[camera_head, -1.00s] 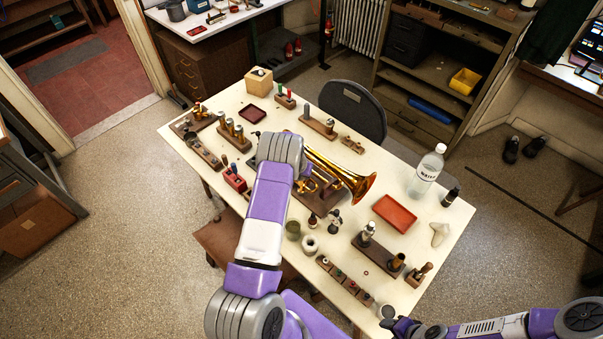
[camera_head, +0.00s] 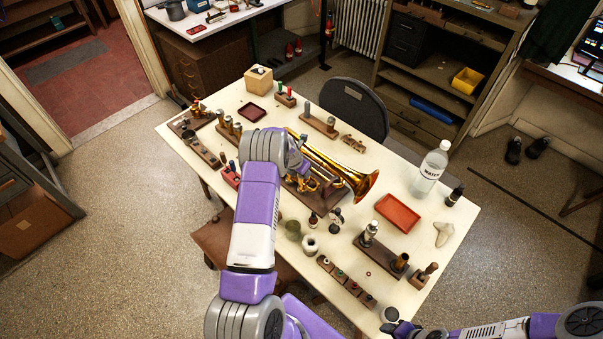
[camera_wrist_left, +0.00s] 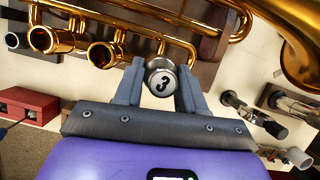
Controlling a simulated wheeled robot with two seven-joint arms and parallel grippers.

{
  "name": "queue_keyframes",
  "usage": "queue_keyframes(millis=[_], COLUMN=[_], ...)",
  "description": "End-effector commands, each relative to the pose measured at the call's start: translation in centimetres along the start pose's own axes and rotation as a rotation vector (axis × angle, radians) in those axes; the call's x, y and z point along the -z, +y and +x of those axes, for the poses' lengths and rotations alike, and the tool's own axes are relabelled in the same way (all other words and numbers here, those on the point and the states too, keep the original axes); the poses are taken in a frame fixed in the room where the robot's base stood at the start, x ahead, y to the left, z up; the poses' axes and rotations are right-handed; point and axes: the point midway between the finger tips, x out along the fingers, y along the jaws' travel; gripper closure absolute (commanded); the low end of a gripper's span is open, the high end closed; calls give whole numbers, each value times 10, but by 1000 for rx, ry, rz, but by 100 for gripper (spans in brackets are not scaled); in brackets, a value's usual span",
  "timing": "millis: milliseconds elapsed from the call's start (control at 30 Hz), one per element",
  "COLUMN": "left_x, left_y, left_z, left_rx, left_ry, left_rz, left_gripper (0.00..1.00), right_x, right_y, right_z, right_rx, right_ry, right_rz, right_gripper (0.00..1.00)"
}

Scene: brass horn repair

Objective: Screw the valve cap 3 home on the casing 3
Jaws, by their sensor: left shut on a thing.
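The brass horn (camera_head: 330,170) lies on a wooden stand on the table, its bell toward the right. My left gripper (camera_wrist_left: 161,80) is shut on valve cap 3 (camera_wrist_left: 162,84), a small silvery cap marked "3". In the left wrist view, two open casing mouths (camera_wrist_left: 41,38) and (camera_wrist_left: 101,54) show to the left of the cap. The cap lies in line with them, where casing 3 would be; the cap and fingers hide that casing, and I cannot tell whether they touch. In the head view my left wrist covers part of the horn. My right gripper (camera_head: 392,329) is low at the bottom edge, away from the horn.
A red tray (camera_head: 397,213), a water bottle (camera_head: 430,170) and a wooden block with bottles (camera_head: 380,258) stand right of the horn. A red block (camera_wrist_left: 28,106) shows at left in the wrist view. Small parts racks line the table's left and front edges.

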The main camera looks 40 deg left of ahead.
Motion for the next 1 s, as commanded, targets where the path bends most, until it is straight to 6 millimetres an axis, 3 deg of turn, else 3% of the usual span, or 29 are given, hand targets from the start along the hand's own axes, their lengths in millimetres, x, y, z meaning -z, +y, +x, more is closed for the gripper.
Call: queue_keyframes(millis=[200,700,933,967,1000], left_x=[0,0,0,0,0], left_y=[1,1,2,2,1], left_z=[2,0,2,1,0], left_rx=[35,54,88,88,88], left_ry=[-2,-2,-3,-1,-1], left_rz=[88,132,218,215,214], left_gripper=[97,97,97,56,50], right_x=[0,1,1,1,1], right_y=[4,6,10,9,9], right_z=[12,15,26,24,23], right_rx=[0,0,0,0,0], right_ry=[0,0,0,0,0], right_rz=[0,0,0,0,0], right_gripper=[51,51,51,51,51])
